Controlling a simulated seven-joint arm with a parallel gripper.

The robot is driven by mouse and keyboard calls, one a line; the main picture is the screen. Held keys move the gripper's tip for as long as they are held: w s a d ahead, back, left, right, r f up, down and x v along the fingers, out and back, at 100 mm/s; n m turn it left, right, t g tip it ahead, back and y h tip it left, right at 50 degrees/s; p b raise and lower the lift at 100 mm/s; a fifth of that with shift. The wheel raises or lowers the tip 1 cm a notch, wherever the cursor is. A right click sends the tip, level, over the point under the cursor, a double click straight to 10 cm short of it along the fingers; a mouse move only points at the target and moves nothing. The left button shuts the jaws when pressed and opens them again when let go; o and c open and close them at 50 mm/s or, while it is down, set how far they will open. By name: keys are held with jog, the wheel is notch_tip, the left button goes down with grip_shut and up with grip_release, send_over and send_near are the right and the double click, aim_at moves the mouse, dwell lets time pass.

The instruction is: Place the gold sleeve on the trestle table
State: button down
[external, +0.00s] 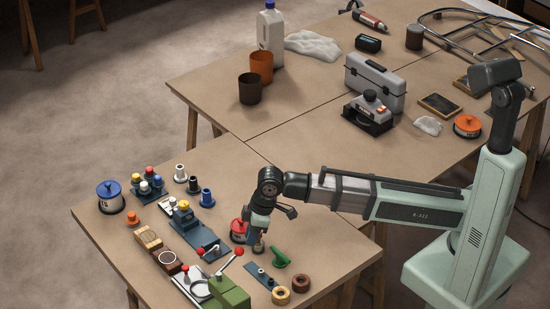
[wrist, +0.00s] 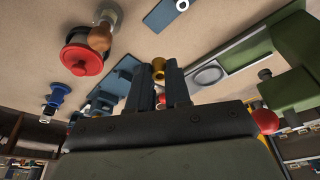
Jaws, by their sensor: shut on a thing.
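My gripper (external: 259,236) points down over the right part of the near trestle table (external: 330,262). It is shut on a small gold sleeve (external: 258,246), which shows just below the fingers. In the wrist view, the gold sleeve (wrist: 158,66) sits between the fingertips of my gripper (wrist: 165,78). Whether the sleeve touches the tabletop or hangs just above it I cannot tell. The fingers hide part of it.
A red pot (external: 238,231) stands close left of my gripper. A green tool (external: 231,291) with red-balled levers stands in front. Bare tabletop lies to the right.

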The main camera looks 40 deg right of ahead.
jog(key=w+d+m, duration=0.4)
jog(key=w+d, duration=1.3)
jog(key=d, duration=0.3)
jog(key=m+t+h, duration=0.1)
jog(key=m+h, duration=0.1)
jog(key=m, duration=0.3)
send_over(291, 152)
jog(key=shift+s, duration=0.45)
jog(key=shift+f, duration=0.15)
jog(key=shift+t, duration=0.3)
jog(key=shift+f, duration=4.9)
